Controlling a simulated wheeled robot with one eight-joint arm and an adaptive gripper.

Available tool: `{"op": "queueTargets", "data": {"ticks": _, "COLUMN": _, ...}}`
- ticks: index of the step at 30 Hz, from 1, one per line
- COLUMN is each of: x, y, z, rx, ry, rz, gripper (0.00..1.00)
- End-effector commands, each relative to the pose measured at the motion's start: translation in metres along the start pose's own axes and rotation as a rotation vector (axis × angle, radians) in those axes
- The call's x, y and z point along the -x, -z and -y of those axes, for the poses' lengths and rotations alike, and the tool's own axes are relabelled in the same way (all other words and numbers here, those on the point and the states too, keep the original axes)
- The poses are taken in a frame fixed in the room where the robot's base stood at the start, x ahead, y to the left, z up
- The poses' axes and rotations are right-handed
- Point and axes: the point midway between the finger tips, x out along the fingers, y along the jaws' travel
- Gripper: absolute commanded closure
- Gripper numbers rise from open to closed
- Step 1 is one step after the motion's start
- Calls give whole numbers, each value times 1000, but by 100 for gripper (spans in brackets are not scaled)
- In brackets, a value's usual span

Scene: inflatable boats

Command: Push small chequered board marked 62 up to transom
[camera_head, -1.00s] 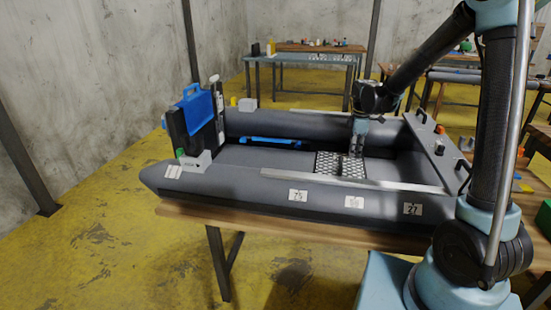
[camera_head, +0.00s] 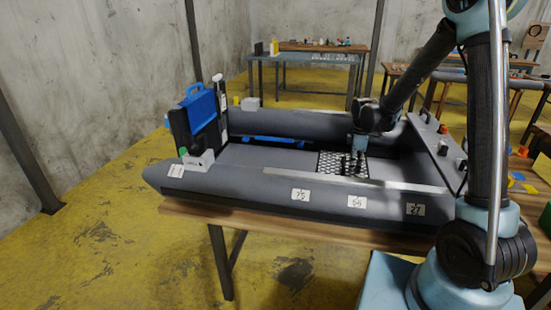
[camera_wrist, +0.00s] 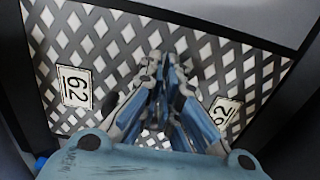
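The small chequered board (camera_head: 328,160) lies flat on the boat's floor, toward its right part. I cannot tell whether the tips touch the board. A dark upright board (camera_head: 181,130), which looks like the transom, stands at the boat's left end, apart from the chequered board.
A blue case (camera_head: 200,103) sits at the upright board. A blue bar (camera_head: 275,141) lies along the far tube. The near tube (camera_head: 250,187) carries number labels. A grey panel (camera_head: 440,148) with handles closes the right end. Floor left of the chequered board looks clear.

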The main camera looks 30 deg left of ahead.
Motion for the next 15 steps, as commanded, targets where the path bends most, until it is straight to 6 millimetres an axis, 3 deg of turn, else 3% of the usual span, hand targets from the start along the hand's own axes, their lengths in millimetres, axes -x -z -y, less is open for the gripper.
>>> {"op": "queueTargets", "data": {"ticks": 15, "x": 1, "y": 40, "z": 0, "rx": 4, "ry": 0, "rz": 0, "gripper": 97}}
